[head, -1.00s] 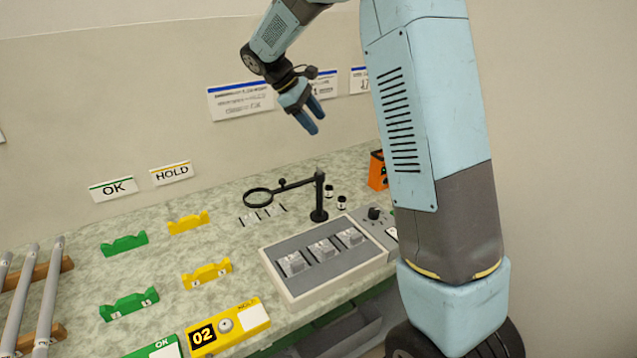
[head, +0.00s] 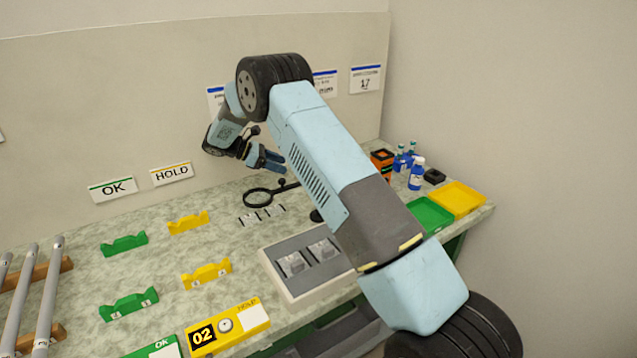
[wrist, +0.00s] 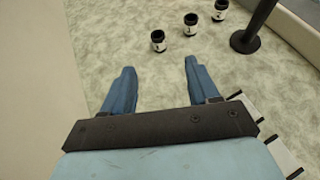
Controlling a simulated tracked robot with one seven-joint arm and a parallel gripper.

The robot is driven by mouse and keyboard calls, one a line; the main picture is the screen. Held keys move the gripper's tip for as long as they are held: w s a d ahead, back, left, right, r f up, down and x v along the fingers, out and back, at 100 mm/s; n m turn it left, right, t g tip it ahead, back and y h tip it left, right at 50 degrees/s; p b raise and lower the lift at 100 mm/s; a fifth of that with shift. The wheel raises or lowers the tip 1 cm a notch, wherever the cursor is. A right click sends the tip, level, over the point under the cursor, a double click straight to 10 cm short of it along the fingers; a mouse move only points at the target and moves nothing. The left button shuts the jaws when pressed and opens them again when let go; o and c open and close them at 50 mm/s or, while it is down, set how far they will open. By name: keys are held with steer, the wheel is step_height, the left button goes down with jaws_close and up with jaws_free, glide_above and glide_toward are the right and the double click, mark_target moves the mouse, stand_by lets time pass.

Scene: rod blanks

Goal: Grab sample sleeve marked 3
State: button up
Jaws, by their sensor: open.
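Three small black sleeves with white labels stand upright on the bench in the wrist view: a near one (wrist: 158,41), a middle one (wrist: 190,24) and a far one (wrist: 220,9). Their marks are too small to read surely, so I cannot tell which is 3. My gripper (wrist: 159,66) is open and empty, its blue fingers pointing toward the near sleeve, apart from it. In the head view my gripper (head: 281,163) hangs above the back of the bench, by the magnifier. My arm hides the sleeves there.
The magnifier (head: 258,197) stands close by; its black post (wrist: 246,40) is right of the sleeves. A grey-topped fixture box (head: 290,290) is in front. Green (head: 430,215) and yellow (head: 457,198) trays and blue bottles (head: 416,175) lie right. The back wall is close.

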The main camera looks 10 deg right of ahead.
steer(key=x, duration=0.8)
steer(key=shift+d+f, duration=0.1)
steer(key=shift+d, duration=0.1)
steer(key=shift+w+x, duration=0.1)
steer(key=shift+x, duration=1.2)
steer(key=shift+w+x, duration=0.15)
steer(key=shift+x, duration=1.2)
steer(key=c, duration=1.1)
